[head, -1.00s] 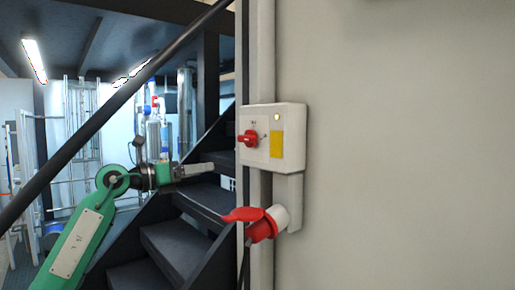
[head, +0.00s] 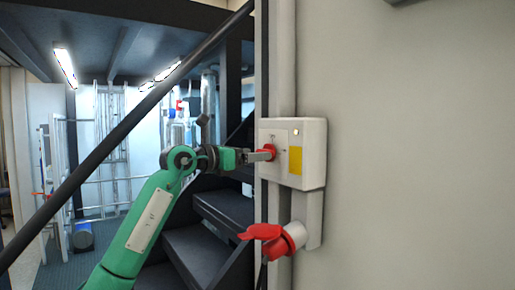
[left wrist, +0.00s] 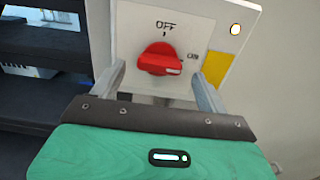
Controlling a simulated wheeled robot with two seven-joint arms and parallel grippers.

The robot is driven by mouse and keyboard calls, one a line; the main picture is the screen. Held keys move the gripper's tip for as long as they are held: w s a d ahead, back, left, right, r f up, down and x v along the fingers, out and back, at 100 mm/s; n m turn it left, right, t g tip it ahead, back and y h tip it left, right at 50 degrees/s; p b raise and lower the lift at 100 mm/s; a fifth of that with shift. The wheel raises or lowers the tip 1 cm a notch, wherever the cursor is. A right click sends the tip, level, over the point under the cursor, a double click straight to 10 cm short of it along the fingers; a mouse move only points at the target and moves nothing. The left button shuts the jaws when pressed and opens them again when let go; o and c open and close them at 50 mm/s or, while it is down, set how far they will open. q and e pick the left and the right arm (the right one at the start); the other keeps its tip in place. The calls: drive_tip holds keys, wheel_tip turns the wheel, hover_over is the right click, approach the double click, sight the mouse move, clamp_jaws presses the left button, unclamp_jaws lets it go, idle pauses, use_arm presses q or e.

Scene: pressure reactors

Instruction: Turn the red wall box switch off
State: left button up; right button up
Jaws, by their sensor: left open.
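The red switch (head: 268,152) is a rotary knob on the white wall box (head: 309,155). In the left wrist view the red knob (left wrist: 160,60) sits below the printed word OFF, and its white pointer mark faces right, towards the ON label. A small lamp (left wrist: 235,29) on the box is lit. My left gripper (head: 265,155) is at the knob in the head view. In the left wrist view its open fingers stand on either side of the knob, with gaps visible. I cannot tell whether they touch it. My right gripper is not in view.
A red plug with a flap (head: 272,238) sticks out below the box. Dark stairs (head: 205,240) and a slanting black handrail (head: 125,110) lie to the left. The wall (head: 420,150) right of the box is bare.

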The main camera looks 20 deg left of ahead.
use_arm(q)
drive_tip(key=shift+x, duration=1.15)
drive_tip(key=c, duration=1)
